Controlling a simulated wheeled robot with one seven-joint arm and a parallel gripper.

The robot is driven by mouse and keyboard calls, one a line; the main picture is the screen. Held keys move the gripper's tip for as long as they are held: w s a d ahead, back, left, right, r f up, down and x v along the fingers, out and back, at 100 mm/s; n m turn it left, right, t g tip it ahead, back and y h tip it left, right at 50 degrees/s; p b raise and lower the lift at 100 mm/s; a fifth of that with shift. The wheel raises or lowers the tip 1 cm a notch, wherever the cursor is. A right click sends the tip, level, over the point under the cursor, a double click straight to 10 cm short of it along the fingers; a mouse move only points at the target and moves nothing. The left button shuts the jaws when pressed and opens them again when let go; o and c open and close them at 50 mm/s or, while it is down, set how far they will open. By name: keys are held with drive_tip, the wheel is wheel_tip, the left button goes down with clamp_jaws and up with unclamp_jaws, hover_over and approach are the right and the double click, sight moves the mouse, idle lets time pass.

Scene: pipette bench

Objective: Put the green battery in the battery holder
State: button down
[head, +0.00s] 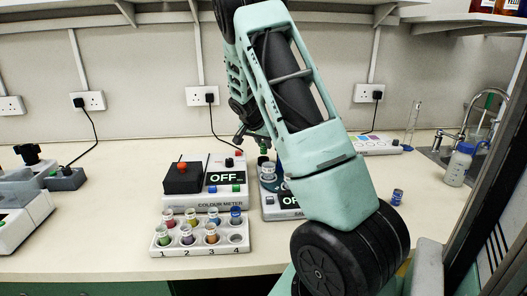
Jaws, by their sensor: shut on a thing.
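My gripper (252,140) is at the end of my arm, above the gap between the colour meter and the device to its right. My arm partly hides it. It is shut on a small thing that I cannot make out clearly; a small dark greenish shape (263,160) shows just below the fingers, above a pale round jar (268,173). I cannot tell whether this shape is the green battery. I cannot pick out the battery holder for certain.
The colour meter (202,201) reads OFF. A second device (272,212) is partly behind my arm. A small blue cylinder (397,197) stands right. A bottle (457,167) is near the sink.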

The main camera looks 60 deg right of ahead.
sight(262, 151)
wheel_tip(262, 151, down, 3)
drive_tip(key=shift+f, duration=0.2)
drive_tip(key=shift+f+b, duration=0.3)
drive_tip(key=shift+b, duration=0.1)
drive_tip(key=shift+a+f, duration=0.1)
drive_tip(key=shift+f, duration=0.05)
